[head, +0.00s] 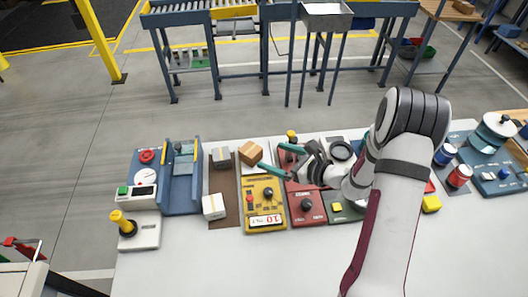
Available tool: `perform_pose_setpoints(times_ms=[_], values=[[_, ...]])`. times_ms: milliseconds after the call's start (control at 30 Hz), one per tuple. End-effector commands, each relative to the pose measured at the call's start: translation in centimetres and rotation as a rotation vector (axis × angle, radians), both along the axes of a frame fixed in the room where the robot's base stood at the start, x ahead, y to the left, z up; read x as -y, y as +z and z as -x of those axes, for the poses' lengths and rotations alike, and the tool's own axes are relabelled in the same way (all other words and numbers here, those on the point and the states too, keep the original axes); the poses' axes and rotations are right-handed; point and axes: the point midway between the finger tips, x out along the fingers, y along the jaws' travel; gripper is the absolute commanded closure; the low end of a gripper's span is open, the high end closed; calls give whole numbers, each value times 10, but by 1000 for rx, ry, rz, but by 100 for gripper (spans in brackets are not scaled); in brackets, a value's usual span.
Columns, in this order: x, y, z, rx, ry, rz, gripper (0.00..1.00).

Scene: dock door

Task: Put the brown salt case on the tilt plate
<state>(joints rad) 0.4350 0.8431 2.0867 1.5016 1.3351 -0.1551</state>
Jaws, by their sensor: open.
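The brown salt case (251,153) is a small tan-brown box. It sits at the back end of the yellow panel, between the brown mat and the red panel. My gripper (269,155) is open, its two teal fingers pointing left toward the brown case. The fingertips are close to the case's right side; I cannot tell whether they touch it. No fixture is clearly readable as the tilt plate. A blue fixture (182,188) with raised sides and yellow tips stands at the left and may be it.
A grey box (221,156) and a white box (213,206) rest at the brown mat (226,183). The yellow panel (264,218) and red panel (306,208) carry knobs. A yellow-knobbed block (137,230) stands front left. The white table's front (230,265) is clear.

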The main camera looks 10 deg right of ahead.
Motion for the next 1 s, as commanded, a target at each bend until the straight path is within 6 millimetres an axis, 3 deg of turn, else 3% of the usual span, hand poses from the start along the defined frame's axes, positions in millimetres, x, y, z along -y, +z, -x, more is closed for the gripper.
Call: perform_pose_setpoints(times_ms=[200,400,467,567,667,700,767,800,900,1000], values=[[28,16,29,1,-3,1,3],[38,21,41,0,0,1,3],[37,23,42,2,7,3,3],[10,46,53,36,136,50,3],[-51,94,102,114,479,198,3],[-74,110,134,147,650,286,3],[-94,124,187,190,899,439,3],[-98,129,221,217,1052,553,3],[-81,130,285,265,1358,846,3],[-54,129,316,291,1530,1082,3]])
